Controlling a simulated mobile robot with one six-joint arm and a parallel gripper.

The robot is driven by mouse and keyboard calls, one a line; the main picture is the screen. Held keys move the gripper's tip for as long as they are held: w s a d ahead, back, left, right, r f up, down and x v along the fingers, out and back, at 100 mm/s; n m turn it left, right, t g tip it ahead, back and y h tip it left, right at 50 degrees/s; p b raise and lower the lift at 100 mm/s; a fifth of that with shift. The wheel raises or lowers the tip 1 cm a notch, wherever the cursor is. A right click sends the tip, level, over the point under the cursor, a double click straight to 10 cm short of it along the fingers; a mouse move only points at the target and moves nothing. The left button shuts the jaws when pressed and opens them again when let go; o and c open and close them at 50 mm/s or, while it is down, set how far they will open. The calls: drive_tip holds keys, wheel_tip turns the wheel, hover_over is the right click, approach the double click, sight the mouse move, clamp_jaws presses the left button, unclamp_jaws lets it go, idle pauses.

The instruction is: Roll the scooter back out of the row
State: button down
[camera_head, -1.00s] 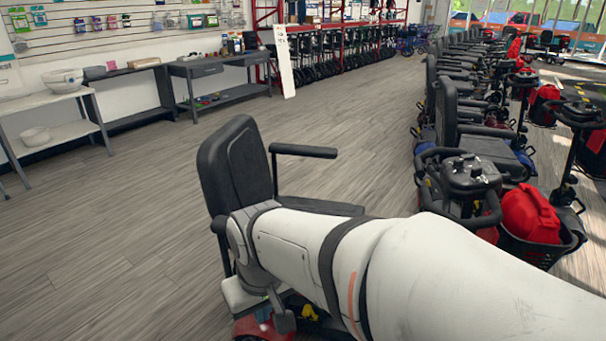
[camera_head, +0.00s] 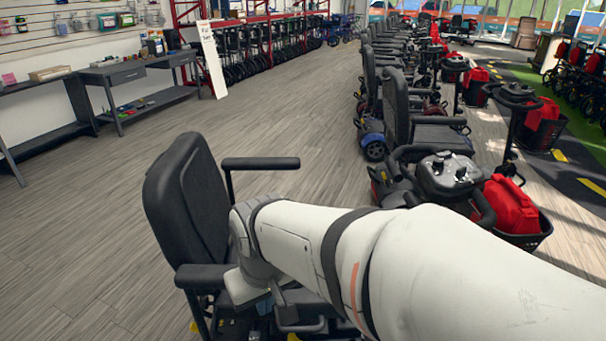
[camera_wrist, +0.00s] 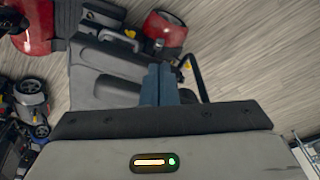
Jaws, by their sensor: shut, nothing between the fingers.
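In the head view, a scooter with a black seat (camera_head: 190,195) and black armrests stands directly in front of me, out on the open floor left of the row. My white arm reaches over it from the right, hiding much of its front and lower body. In the wrist view, my gripper (camera_wrist: 160,75) points down over the scooter's grey floor panel (camera_wrist: 112,62), with red body parts (camera_wrist: 166,28) beyond. Its two blue-grey fingers are together and hold nothing. Whether they touch the scooter is not clear.
The row of scooters (camera_head: 435,128) runs back on the right, the nearest with a red bag (camera_head: 510,203) in its basket. A grey workbench (camera_head: 140,80) and a leaning white sign (camera_head: 212,60) stand at the left wall. The wood floor (camera_head: 290,115) between is clear.

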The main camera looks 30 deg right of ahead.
drive_tip(key=shift+s+d, duration=0.1)
drive_tip(key=shift+d, duration=0.05)
drive_tip(key=w+d+f+n+g+h+b, duration=0.3)
drive_tip(key=w+d+f+n+h+b, duration=0.25)
drive_tip(key=d, duration=1.25)
drive_tip(key=w+d+f+n+g+h+b, duration=0.25)
drive_tip(key=d+f+n+h+b, duration=0.4)
drive_tip(key=d, duration=1.05)
drive_tip(key=w+d+f+n+g+h+b, duration=0.25)
drive_tip(key=w+d+f+h, duration=0.5)
drive_tip(key=d, duration=1.05)
drive_tip(key=s+d+b, duration=0.3)
drive_tip(key=s+d, duration=0.2)
drive_tip(key=d, duration=0.5)
drive_tip(key=shift+s+f+y, duration=0.2)
drive_tip(key=shift+s+y, duration=0.15)
drive_tip(key=shift+s, duration=0.05)
drive_tip(key=shift+w, duration=0.1)
